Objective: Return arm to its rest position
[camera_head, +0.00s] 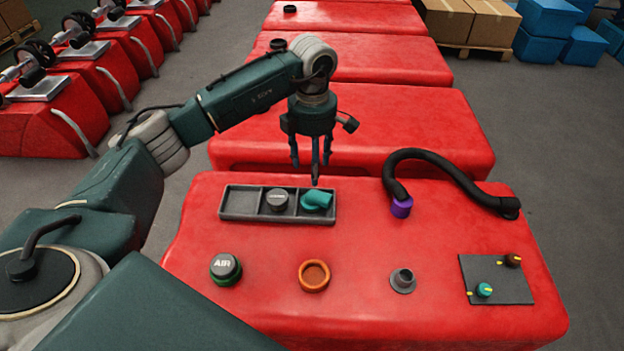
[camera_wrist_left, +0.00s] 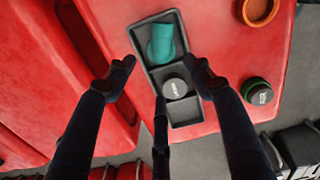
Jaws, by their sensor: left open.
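My left arm comes in from the left in the head view. Its gripper (camera_head: 313,165) points down above the back edge of the near red tank (camera_head: 350,235), just behind a dark tray (camera_head: 240,203). The gripper is open and empty; its spread fingers (camera_wrist_left: 158,78) also show in the left wrist view, with the tray (camera_wrist_left: 186,110) below them. The tray holds a grey cap (camera_head: 277,200) in its middle compartment and a teal elbow piece (camera_head: 317,200) in its right compartment. The left compartment is empty. My right gripper is not in view.
On the tank top are a green-ringed AIR cap (camera_head: 226,269), an orange ring port (camera_head: 314,275), a grey port (camera_head: 403,281), a black hose (camera_head: 450,168) with a purple end (camera_head: 401,207), and a knob panel (camera_head: 497,280). More red tanks (camera_head: 350,120) stand behind.

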